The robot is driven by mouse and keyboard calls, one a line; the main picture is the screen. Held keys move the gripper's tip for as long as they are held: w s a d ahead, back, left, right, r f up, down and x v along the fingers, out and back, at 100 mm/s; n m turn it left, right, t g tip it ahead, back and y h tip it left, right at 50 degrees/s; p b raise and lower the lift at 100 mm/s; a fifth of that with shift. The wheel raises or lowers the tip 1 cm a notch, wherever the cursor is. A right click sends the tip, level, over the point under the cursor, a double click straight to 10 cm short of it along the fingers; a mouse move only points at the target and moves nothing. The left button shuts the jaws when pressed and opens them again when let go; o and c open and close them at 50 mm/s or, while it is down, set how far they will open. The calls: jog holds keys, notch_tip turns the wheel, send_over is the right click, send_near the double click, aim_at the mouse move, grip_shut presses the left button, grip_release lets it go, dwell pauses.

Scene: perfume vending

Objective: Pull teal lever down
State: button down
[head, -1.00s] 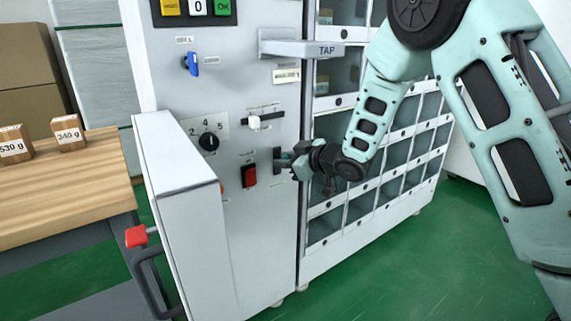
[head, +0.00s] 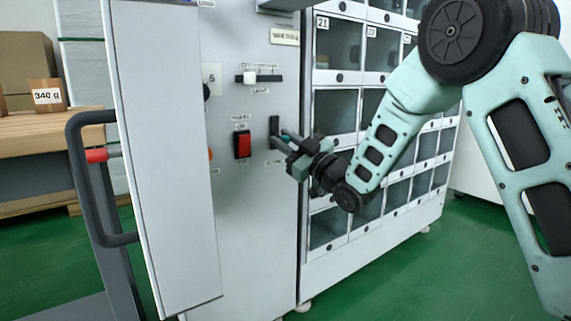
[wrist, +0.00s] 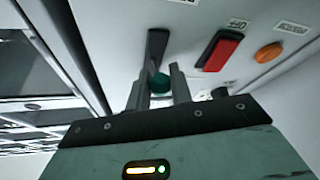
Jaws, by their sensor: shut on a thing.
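The teal lever is a small knob that sticks out of a black vertical slot (head: 273,126) on the white machine's front panel, right of a red switch. In the wrist view the teal lever (wrist: 160,83) sits between my two fingers, with the black slot just beyond it. My gripper (head: 284,140) is shut on the lever. It comes in from the right, about level with the red switch. In the head view the fingers hide much of the knob. My gripper also shows in the wrist view (wrist: 162,92).
A red switch (head: 242,144) is left of the slot, and a white slider knob (head: 250,77) is above. A rack of clear-fronted compartments (head: 335,112) stands on the right. An open white door (head: 165,165) and a black cart handle (head: 75,160) are on the left.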

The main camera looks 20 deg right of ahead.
jog(key=f+t+y+b, duration=0.1)
jog(key=b, duration=0.2)
jog(key=f+n+t+y+b, duration=0.1)
jog(key=b, duration=0.2)
jog(key=shift+w, duration=0.2)
jog(key=shift+a+n+y+b, duration=0.1)
jog(key=shift+n+y+b, duration=0.35)
jog(key=shift+b, duration=0.55)
jog(key=shift+w+r, duration=0.1)
jog(key=shift+r, duration=0.05)
jog(key=c, duration=1.3)
grip_release()
jog(key=b+v, duration=0.1)
jog(key=v, duration=1.6)
jog(key=shift+f, duration=0.45)
